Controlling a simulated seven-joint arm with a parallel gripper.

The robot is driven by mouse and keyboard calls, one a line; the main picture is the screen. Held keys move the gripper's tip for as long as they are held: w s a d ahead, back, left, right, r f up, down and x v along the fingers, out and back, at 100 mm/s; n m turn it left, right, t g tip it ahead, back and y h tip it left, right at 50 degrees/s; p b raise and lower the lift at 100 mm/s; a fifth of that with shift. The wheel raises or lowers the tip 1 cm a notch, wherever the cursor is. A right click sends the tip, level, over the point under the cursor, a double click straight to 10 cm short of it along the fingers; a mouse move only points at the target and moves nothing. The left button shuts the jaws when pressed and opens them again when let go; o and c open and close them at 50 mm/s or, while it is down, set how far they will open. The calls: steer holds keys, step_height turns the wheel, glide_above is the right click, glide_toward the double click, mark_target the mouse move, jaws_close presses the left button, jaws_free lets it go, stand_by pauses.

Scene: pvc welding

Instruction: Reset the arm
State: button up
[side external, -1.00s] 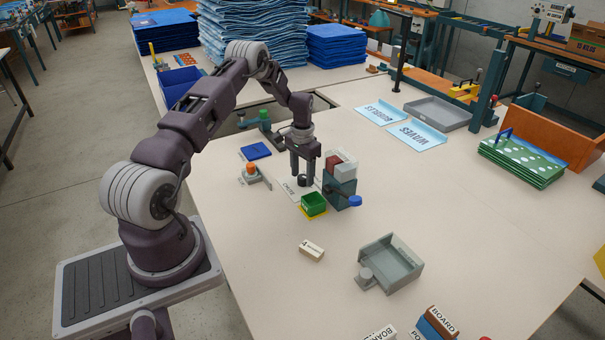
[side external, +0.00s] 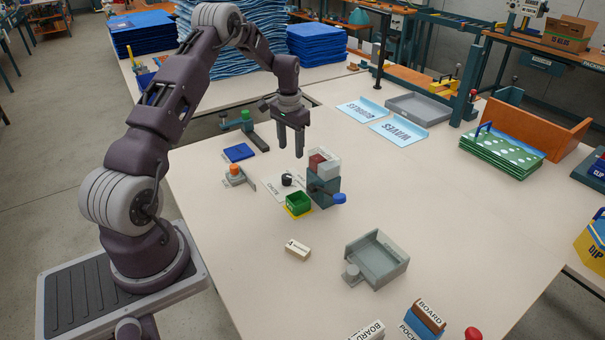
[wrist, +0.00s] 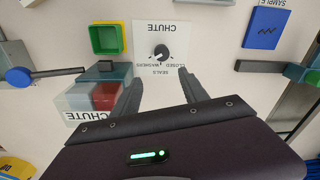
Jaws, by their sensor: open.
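My gripper (side external: 291,148) is raised above the table behind the small chute box, its two fingers pointing down, apart and empty. In the wrist view my gripper (wrist: 157,88) shows both fingers spread with nothing between them. A black knob (side external: 287,180) stands on a white card marked CHUTE; it also shows in the wrist view (wrist: 160,53), ahead of the fingertips and apart from them. The teal chute box (side external: 323,186) with red and white blocks on top stands beside the card, and a blue knob (side external: 339,198) sticks out of it.
A green tray (side external: 298,202) sits in front of the card. A blue pad (side external: 239,152), an orange-topped fixture (side external: 235,175) and a green-knobbed clamp (side external: 247,124) stand to the left. A grey open tray (side external: 377,259) lies toward the front. The table's right middle is clear.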

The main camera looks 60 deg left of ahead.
steer(key=w+d+r+t+y, duration=0.1)
steer(key=w+d+r, duration=0.15)
steer(key=r, duration=0.55)
steer(key=s+d+r+m+t, duration=0.1)
steer(key=s+d+r, duration=0.4)
steer(key=d+r, duration=0.35)
steer(key=s+d+r+t, duration=0.1)
steer(key=s+d+r, duration=0.3)
steer(key=d+r, duration=0.4)
steer(key=s+d+m+t, duration=0.1)
steer(key=s+d, duration=0.5)
steer(key=s, duration=0.5)
steer(key=s+d+m+t+h, duration=0.1)
steer(key=s+d, duration=0.6)
steer(key=s, duration=0.4)
steer(key=shift+h, duration=0.3)
